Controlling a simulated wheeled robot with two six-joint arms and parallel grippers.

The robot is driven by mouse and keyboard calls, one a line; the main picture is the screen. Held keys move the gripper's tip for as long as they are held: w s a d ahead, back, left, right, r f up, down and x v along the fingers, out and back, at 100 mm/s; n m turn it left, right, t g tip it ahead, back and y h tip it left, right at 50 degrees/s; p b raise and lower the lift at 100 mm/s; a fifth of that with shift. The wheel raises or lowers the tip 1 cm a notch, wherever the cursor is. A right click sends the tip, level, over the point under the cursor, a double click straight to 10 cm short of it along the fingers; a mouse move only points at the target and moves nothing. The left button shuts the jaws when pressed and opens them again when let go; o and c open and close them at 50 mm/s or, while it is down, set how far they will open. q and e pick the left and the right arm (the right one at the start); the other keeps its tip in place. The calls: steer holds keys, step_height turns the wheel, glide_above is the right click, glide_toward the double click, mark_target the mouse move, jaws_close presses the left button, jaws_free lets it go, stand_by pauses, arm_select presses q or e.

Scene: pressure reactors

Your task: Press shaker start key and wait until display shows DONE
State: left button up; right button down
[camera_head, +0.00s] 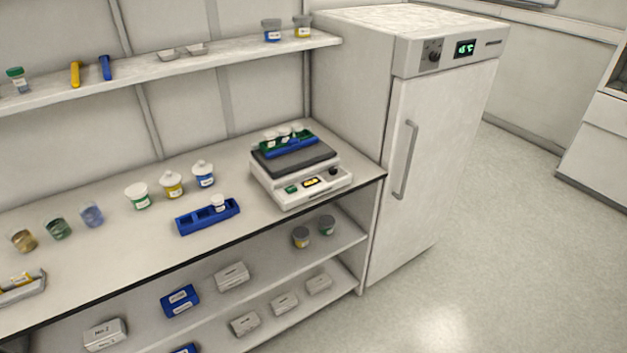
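The shaker (299,177) stands at the right end of the bench. It is a white box with a dark platform on top. A blue and green rack (290,148) with several white-capped vessels sits on the platform. On the shaker's front are a green key (291,189) and a small lit yellow display (311,182); its text is too small to read. A dark knob (333,171) is to the right of the display. Neither of my grippers is in view.
A blue rack (208,217) with one white-capped vessel lies left of the shaker. Several jars and cups stand further left. A white cabinet (440,150) with a green display stands right of the bench. A shelf (150,75) runs above; open floor lies at the right.

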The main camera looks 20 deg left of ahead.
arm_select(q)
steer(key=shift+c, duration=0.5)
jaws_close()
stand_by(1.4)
